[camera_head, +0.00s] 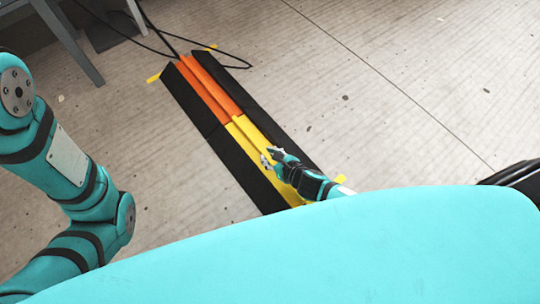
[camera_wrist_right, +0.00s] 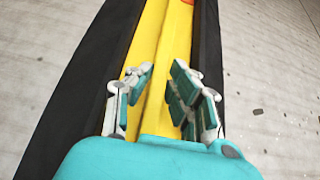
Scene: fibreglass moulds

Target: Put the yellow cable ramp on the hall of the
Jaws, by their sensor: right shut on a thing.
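The yellow cable ramp (camera_head: 243,132) lies on the floor with black sloping sides, in line with an orange ramp section (camera_head: 210,88) beyond it. My right gripper (camera_head: 270,156) is down at the yellow section and shut on it. In the right wrist view, the gripper's fingers (camera_wrist_right: 161,84) stand on either side of a raised ridge of the yellow cable ramp (camera_wrist_right: 160,28). The near end of the ramp is hidden behind my arm and body. My left arm shows at the left, but its gripper is out of view.
Black cables (camera_head: 160,35) run into the far end of the orange section. Yellow tape marks lie by the far corners (camera_head: 153,78) and near right (camera_head: 339,179). Grey metal legs (camera_head: 75,45) stand at upper left. Floor on the right is mostly clear.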

